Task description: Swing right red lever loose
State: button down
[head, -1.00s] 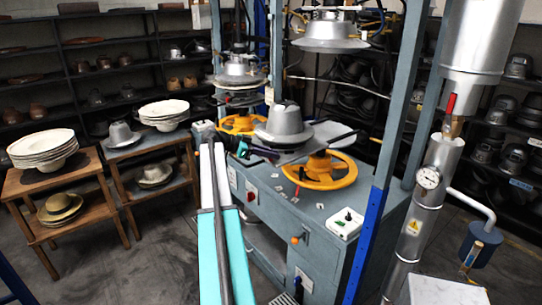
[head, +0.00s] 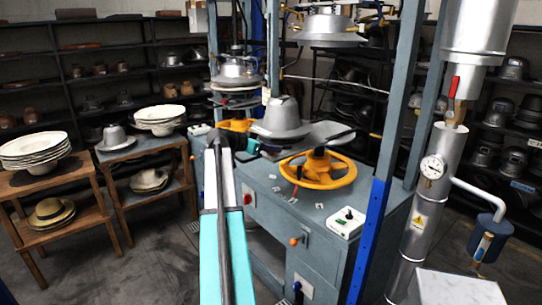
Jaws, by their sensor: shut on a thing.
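Two red levers show. A short upright one (head: 455,87) sits on the brass valve of the silver pipe at right. A small one (head: 298,176) stands beside the yellow handwheel (head: 318,170) on the press table. My gripper (head: 248,153) is at the left of the grey hat form (head: 283,119), mostly hidden behind my arm. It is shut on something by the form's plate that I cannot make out. My gripper is well away from the valve lever. A dark bar (head: 341,136) sticks out at the right of the form.
The blue-grey press posts (head: 395,120) stand between my arm and the pipe. A switch box (head: 346,223) sits on the press table. Wooden tables (head: 85,187) with hats stand at left. The floor before them is clear.

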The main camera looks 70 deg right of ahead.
jog(key=shift+s+d+f+n+t+h+b, duration=0.1)
jog(key=shift+s+n+t+h+b, duration=0.1)
jog(key=shift+n+t+h+b, duration=0.25)
jog(key=shift+s+d+n+t+h+b, duration=0.15)
jog(key=shift+n+t+h+b, duration=0.1)
jog(key=shift+n+t+b, duration=0.3)
jog(key=shift+d+n+t+b, duration=0.15)
jog(key=shift+n+t+b, duration=0.25)
jog(key=shift+n+t, duration=0.2)
jog(key=c, duration=1.7)
grip_release()
jog(key=shift+o, duration=0.2)
jog(key=b+v, duration=0.3)
jog(key=v, duration=1.1)
jog(key=shift+s, duration=0.15)
